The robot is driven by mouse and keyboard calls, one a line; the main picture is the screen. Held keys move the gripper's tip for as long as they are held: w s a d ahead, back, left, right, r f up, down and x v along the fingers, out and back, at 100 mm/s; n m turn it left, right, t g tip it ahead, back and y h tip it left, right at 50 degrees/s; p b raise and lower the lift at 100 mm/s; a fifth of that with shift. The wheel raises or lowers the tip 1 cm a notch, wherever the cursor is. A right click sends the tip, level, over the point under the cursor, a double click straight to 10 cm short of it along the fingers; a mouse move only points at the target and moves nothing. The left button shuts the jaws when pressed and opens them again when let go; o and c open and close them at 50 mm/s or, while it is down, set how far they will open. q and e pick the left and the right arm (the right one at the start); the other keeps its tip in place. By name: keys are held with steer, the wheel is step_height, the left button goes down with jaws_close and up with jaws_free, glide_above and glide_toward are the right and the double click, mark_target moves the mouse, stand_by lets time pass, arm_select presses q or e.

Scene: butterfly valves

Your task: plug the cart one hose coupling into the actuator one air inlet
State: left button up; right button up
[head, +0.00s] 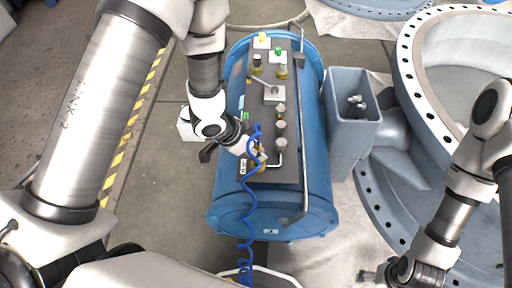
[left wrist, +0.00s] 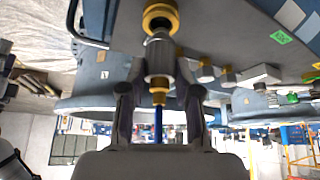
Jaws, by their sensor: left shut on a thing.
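My left gripper (head: 258,160) is shut on the hose coupling, at the near left edge of the dark panel on the blue tank. In the left wrist view the coupling (left wrist: 160,62) is a silver and brass piece between the fingertips (left wrist: 160,92), with the blue hose trailing from its rear. Its front end lines up with a brass ring-shaped fitting (left wrist: 160,14). Whether it is seated there or just short of it, I cannot tell. The blue coiled hose (head: 248,205) hangs down over the tank's near end. My right gripper (head: 376,275) is low at the right, its jaws unclear.
The blue tank (head: 225,190) carries a panel (head: 262,120) with several knobs and brass fittings, and a metal rail along its right side. A grey-blue box (head: 353,125) and a large flanged ring (head: 405,60) stand to the right. Floor is bare at left.

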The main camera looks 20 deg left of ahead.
arm_select(q)
steer(key=shift+f+p, duration=0.1)
steer(key=shift+p, duration=0.4)
stand_by(1.1)
steer(key=shift+f, duration=0.75)
stand_by(0.7)
steer(key=shift+f+b, duration=0.35)
steer(key=shift+f, duration=0.05)
stand_by(0.6)
steer(key=o, duration=1.2)
steer(key=shift+c, duration=0.2)
steer(key=shift+o, duration=0.2)
steer(key=o, duration=0.4)
steer(key=shift+o, duration=0.2)
steer(key=shift+r, duration=0.1)
